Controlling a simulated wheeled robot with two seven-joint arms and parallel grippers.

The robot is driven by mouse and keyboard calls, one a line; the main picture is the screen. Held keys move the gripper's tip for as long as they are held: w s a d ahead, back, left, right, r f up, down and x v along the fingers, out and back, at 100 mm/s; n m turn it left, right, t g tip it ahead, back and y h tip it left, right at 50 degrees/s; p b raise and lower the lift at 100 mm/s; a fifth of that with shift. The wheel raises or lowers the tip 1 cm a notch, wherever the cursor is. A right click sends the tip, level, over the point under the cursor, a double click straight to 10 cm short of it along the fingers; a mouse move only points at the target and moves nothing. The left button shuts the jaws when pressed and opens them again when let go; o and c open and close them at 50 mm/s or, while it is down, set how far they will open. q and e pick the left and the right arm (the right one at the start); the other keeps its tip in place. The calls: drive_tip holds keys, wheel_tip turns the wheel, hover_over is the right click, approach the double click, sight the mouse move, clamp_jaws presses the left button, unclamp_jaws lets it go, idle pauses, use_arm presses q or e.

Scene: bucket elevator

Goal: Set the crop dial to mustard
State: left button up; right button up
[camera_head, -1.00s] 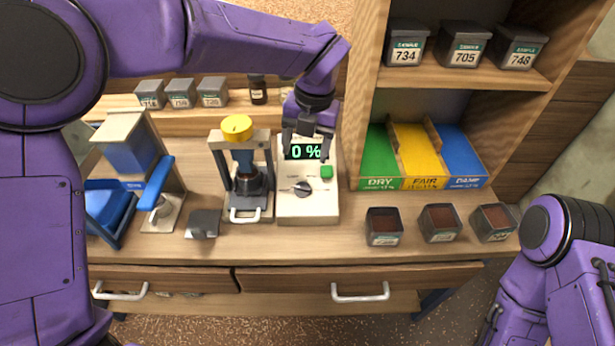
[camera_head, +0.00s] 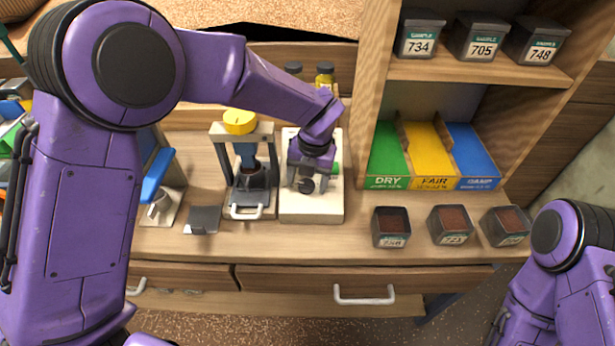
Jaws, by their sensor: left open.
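The moisture meter (camera_head: 312,211) is a cream box standing on the bench right of the press. Its dark crop dial (camera_head: 306,186) shows just below my left gripper. My left gripper (camera_head: 307,175) is over the meter's face, pointing down at the dial, with its jaws open. Whether the fingers touch the dial I cannot tell. The display is hidden behind my gripper and wrist. Part of the green button (camera_head: 336,168) shows at the right of the gripper. My right arm is at the lower right edge; its gripper is not clearly visible.
A press with a yellow knob (camera_head: 239,122) stands close left of the meter. Several sample tins, such as the one at front (camera_head: 391,227), sit to the right. Green, yellow and blue bins (camera_head: 430,155) stand behind them. Drawer handles (camera_head: 364,295) project at the front.

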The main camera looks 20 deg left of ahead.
use_arm(q)
drive_tip(key=shift+s, duration=0.1)
drive_tip(key=c, duration=1.1)
drive_tip(key=shift+o, duration=0.2)
